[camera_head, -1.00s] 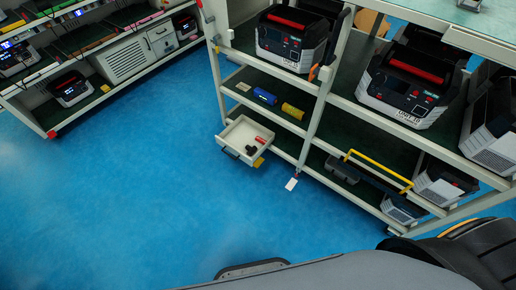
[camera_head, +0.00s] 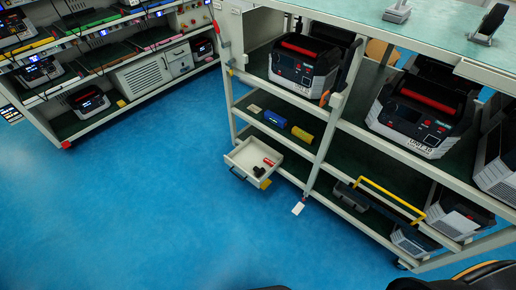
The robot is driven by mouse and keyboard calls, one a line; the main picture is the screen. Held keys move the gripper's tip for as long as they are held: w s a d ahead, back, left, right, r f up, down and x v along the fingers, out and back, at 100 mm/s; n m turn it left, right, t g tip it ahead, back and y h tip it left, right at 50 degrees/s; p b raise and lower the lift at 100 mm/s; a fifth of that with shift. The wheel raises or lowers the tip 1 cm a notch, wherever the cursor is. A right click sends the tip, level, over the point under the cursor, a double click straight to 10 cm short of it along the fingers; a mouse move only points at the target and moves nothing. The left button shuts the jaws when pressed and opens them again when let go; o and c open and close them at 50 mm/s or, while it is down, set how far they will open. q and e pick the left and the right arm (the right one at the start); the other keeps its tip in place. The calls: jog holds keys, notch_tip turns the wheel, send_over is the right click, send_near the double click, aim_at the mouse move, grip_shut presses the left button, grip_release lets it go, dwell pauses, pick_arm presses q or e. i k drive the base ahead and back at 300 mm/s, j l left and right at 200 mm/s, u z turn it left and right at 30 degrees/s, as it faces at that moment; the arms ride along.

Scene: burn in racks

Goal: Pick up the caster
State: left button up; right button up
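A black, wheel-like part with a grey plate (camera_head: 487,22) stands on the rack's pale top at the upper right; it looks like a caster. A smaller grey part (camera_head: 398,11) stands on the same top to its left, and I cannot tell if it is a caster too. A small dark caster wheel (camera_head: 401,265) also shows under the rack's lower right corner. Neither of my grippers is in view; only dark parts of my own body show at the bottom edge.
An open white drawer (camera_head: 238,158) with small red and black items juts from the rack. Units (camera_head: 303,66) fill the shelves; a yellow-handled case (camera_head: 375,203) lies low. Another rack (camera_head: 105,128) stands at left. The blue floor (camera_head: 170,215) between is clear.

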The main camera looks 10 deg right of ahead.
aim_at(491, 22)
jog(key=k+j+z, duration=0.1)
jog(key=z, duration=1.5)
jog(key=i+j+u, duration=0.1)
jog(key=j, duration=0.25)
jog(key=i+j+u, duration=0.1)
jog(key=j, duration=0.25)
jog(key=i+j+u, duration=0.15)
jog(key=j, duration=0.2)
jog(key=i+j+u, duration=0.1)
jog(key=i+j, duration=0.15)
